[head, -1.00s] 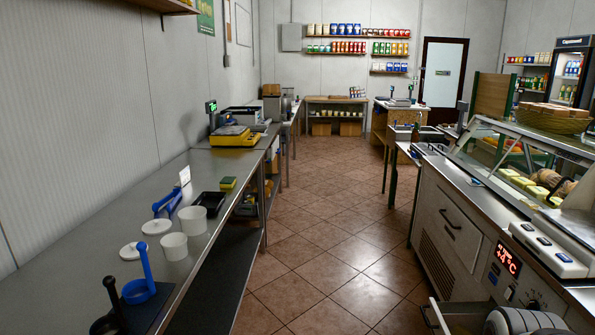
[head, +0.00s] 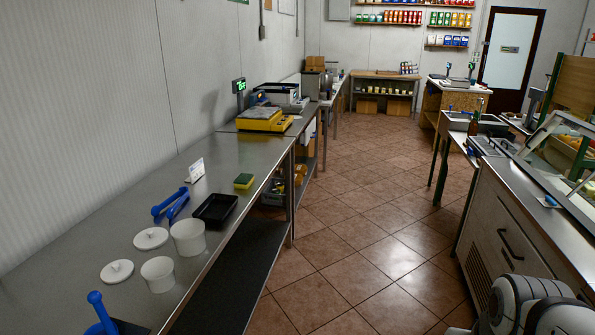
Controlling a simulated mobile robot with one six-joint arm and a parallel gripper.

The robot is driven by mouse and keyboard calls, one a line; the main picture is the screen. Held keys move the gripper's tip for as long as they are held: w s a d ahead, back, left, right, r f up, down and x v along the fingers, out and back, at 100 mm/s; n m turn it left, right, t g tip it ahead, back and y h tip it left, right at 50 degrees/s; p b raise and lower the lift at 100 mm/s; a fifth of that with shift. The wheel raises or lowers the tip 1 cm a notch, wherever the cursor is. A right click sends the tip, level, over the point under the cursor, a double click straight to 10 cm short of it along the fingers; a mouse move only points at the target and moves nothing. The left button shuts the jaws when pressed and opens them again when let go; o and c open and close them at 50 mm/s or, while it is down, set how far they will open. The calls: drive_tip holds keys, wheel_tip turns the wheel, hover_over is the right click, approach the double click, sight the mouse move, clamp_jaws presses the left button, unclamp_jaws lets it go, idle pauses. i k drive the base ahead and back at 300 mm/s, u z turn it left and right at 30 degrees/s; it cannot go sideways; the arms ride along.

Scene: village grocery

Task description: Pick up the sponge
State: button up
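The sponge (head: 244,181) is a small yellow block with a dark green top. It lies on the steel counter (head: 225,160) on the left, near its aisle-side edge, just beyond a black tray. Nothing covers it. A white and dark grey rounded part of my own arm shows at the bottom right, well apart from the sponge. My gripper's fingers are not visible.
Around the sponge are the black tray (head: 215,210), white tubs (head: 188,237), lids (head: 151,238), a blue tool (head: 171,205) and a white card (head: 196,170). A yellow scale (head: 263,119) stands behind. The tiled aisle (head: 350,220) is clear. A display counter (head: 510,215) lines the right.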

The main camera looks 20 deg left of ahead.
sight(244, 180)
drive_tip(key=u, duration=0.4)
drive_tip(key=i, duration=1.55)
drive_tip(key=u, duration=0.6)
drive_tip(key=i, duration=1.3)
drive_tip(key=u, duration=0.15)
